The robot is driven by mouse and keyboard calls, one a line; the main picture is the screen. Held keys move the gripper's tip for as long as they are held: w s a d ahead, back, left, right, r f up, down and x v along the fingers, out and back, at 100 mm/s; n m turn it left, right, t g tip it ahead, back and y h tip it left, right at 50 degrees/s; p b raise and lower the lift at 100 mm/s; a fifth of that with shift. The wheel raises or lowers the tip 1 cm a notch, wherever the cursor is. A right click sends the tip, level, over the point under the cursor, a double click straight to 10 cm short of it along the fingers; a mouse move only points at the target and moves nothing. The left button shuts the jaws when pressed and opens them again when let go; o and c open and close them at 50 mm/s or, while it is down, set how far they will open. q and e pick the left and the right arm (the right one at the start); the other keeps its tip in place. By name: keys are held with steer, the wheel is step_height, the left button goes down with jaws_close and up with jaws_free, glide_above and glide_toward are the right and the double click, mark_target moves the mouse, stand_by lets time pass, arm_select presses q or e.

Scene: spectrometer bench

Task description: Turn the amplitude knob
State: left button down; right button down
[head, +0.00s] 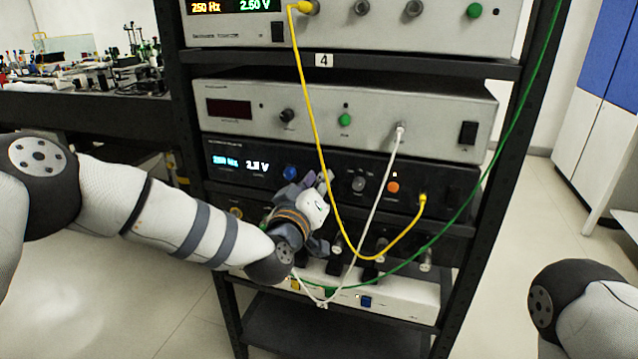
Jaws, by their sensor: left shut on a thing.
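A black generator unit (230,175) sits in the rack, with a lit display (240,163) showing a frequency and about 2 V. My left gripper (322,182) is at its front panel, just right of a blue knob (290,173) and left of a grey knob (358,184). Its fingers are shut on a knob there, taken to be the amplitude knob, which the fingers hide. The panel labels are too small to read. My right gripper is out of view; only part of my right arm shows at the lower right.
A yellow cable (313,110) hangs in front of the panel close to my left gripper. A white cable (383,180) and a green cable (490,175) also cross the rack. A grey unit (370,100) sits above. Rack posts (500,170) stand on both sides.

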arm_select(q)
steer(key=shift+f+n, duration=0.15)
steer(key=shift+n, duration=1.75)
steer(key=c, duration=1.5)
jaws_free()
steer(key=shift+o, duration=0.2)
steer(key=shift+s, duration=0.15)
